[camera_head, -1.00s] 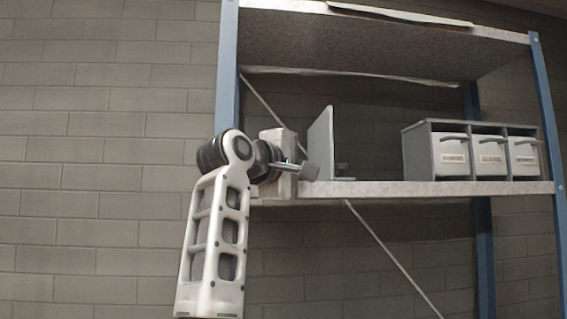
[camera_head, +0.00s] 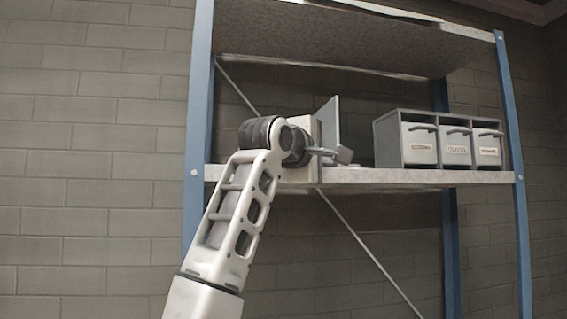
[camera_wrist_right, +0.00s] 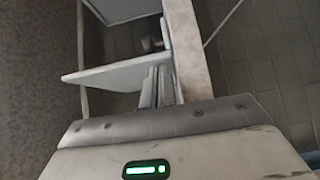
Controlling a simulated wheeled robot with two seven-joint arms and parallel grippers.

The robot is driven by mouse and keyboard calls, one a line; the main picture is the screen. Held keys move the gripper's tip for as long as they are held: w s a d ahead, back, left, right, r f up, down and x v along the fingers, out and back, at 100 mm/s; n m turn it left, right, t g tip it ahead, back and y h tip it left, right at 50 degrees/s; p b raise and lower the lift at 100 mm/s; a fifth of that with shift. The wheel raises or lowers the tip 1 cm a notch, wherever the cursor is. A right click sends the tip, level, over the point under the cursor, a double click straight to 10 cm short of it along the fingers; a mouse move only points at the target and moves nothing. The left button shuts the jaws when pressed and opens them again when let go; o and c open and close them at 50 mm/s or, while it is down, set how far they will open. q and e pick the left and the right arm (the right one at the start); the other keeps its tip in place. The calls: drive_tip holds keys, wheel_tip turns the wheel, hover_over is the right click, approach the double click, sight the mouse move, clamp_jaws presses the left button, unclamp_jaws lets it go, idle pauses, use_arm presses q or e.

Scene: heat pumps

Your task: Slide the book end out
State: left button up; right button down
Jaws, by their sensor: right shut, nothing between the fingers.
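The book end (camera_head: 330,118) is a light grey upright plate on the middle shelf, left of the drawer unit. Its lower part is hidden behind my right gripper (camera_head: 343,155). In the right wrist view the book end's plate (camera_wrist_right: 112,75) lies left of the right gripper's fingers (camera_wrist_right: 158,85). The fingers are shut with nothing between them, very close to the plate's near end; I cannot tell whether they touch it. My left gripper is not in view.
A grey drawer unit (camera_head: 436,140) with three white fronts stands on the middle shelf (camera_head: 430,177), right of the book end. An upper shelf (camera_head: 350,38) hangs above. Blue posts (camera_head: 197,130) flank the rack. A narrow gap separates book end and drawer unit.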

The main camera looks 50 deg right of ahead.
drive_tip(key=shift+s+d, duration=0.15)
drive_tip(key=shift+s, duration=0.05)
drive_tip(key=shift+r, duration=0.1)
drive_tip(key=shift+s+a, duration=0.1)
drive_tip(key=shift+a, duration=0.2)
drive_tip(key=s+a+b, duration=0.2)
drive_tip(key=a+b, duration=0.1)
drive_tip(key=a, duration=1.2)
drive_tip(key=shift+s+a, duration=0.2)
drive_tip(key=shift+s, duration=0.15)
